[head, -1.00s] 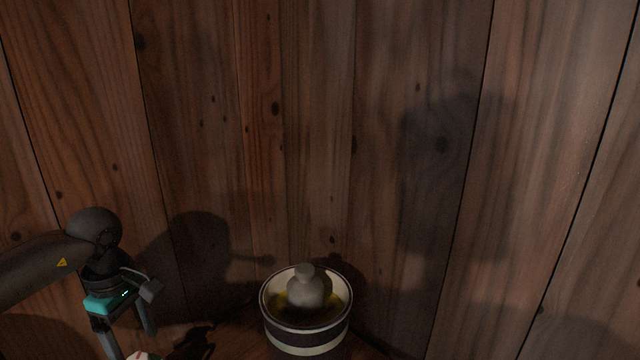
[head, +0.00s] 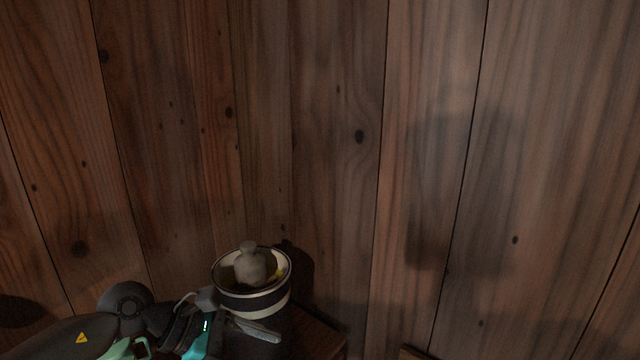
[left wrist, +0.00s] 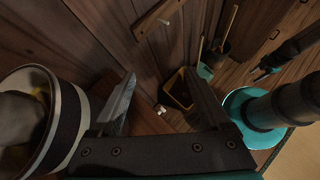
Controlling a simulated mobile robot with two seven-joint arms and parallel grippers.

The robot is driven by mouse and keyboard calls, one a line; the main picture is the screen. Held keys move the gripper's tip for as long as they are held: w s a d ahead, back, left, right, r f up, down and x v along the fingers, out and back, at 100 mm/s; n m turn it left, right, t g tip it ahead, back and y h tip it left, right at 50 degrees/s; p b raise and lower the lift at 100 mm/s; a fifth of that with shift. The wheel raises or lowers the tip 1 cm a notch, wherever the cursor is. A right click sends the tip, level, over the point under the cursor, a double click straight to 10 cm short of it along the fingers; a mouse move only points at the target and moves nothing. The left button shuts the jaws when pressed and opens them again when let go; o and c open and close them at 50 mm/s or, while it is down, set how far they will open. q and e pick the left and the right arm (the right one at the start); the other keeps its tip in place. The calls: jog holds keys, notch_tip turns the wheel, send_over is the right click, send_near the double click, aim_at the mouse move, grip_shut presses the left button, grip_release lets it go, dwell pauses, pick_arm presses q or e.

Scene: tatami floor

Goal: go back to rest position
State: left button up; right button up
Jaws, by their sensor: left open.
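My left gripper (left wrist: 165,95) is open in the left wrist view, with nothing between its two fingers. In the head view it is at the lower left, lying sideways, with one finger (head: 255,330) pointing right just below and in front of a round bowl. I cannot tell if that finger touches the bowl. A dark jointed shape (left wrist: 272,65) at the upper right of the left wrist view may be my right gripper; its jaws are too small and dark to read. The head view does not show my right gripper.
The white bowl (head: 255,302) with a dark band holds a grey knobbed object (head: 250,268); it stands close beside my left gripper. A plank wall (head: 330,130) rises behind. A yellow-rimmed dark bin (left wrist: 178,92) and a small white thing (left wrist: 160,108) lie beyond the fingers.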

pick_arm(q)
jog(key=d+r+n+t+h, duration=0.5)
jog(key=d+r+n+h, duration=0.1)
jog(key=d+r+n, duration=0.15)
notch_tip(320, 180, up, 5)
jog(key=w+a+n+t+y, duration=0.25)
jog(key=n+t, duration=0.55)
jog(key=n, duration=0.4)
jog(key=s+a+f+n+y, duration=0.2)
jog(key=a+f+n+y, duration=1.05)
jog(key=n, duration=0.85)
jog(key=s+f+n+g+y, duration=0.1)
jog(key=s+f+n+g, duration=0.5)
jog(key=s, duration=0.5)
jog(key=s+f+n+g, duration=0.4)
jog(key=s+f+g, duration=0.3)
jog(key=s, duration=0.4)
notch_tip(320, 180, down, 22)
jog(key=s, duration=0.2)
jog(key=s+a+f+g, duration=0.1)
jog(key=s+a+f, duration=0.1)
jog(key=s+f, duration=1.2)
jog(key=shift+s+a+f+g, duration=0.3)
jog(key=shift+s+f, duration=0.1)
jog(key=shift+s, duration=0.25)
pick_arm(e)
jog(key=shift+s+d, duration=0.55)
jog(key=shift+s, duration=0.3)
